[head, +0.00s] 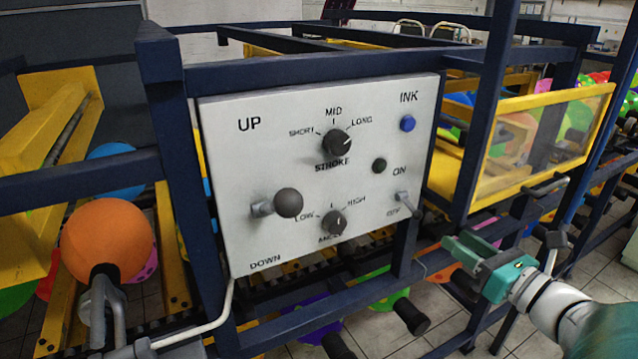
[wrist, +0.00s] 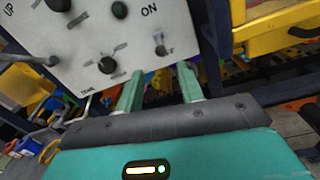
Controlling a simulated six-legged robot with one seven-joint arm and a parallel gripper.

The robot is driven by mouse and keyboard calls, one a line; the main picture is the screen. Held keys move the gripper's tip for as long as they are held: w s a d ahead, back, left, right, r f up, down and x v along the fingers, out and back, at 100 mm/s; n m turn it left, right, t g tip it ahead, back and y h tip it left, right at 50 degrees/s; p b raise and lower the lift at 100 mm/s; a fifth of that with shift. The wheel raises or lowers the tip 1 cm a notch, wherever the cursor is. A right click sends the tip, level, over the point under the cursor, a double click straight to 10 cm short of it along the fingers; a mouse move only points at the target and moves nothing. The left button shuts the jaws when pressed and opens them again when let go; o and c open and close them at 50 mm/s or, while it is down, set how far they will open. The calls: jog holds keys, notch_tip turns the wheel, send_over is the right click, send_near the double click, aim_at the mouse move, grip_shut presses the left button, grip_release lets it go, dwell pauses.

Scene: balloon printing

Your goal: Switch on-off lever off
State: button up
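The on-off lever (head: 405,202) is a small silver toggle at the lower right of the white control panel (head: 225,150), between the ON and OFF labels. Its tip slants down to the right, near the OFF label; its exact setting is hard to tell. In the wrist view, the lever (wrist: 160,45) is just beyond and above the fingertips. My gripper (head: 452,258) is to the right of and below the lever in the head view, apart from it. In the wrist view, the two green fingers of my gripper (wrist: 160,75) are spread with nothing between them.
The panel also has a large ball-ended UP/DOWN lever (head: 288,203), a stroke knob (head: 337,142), a lower knob (head: 333,222), a blue INK button (head: 407,123) and a dark round button (head: 379,166). A dark blue frame post (head: 490,110) and a yellow-framed clear guard (head: 545,135) stand at the right.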

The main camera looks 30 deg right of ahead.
aim_at(422, 216)
jog(key=w, duration=0.8)
jog(key=w+a, duration=0.1)
jog(key=w, duration=0.3)
jog(key=shift+w, duration=0.15)
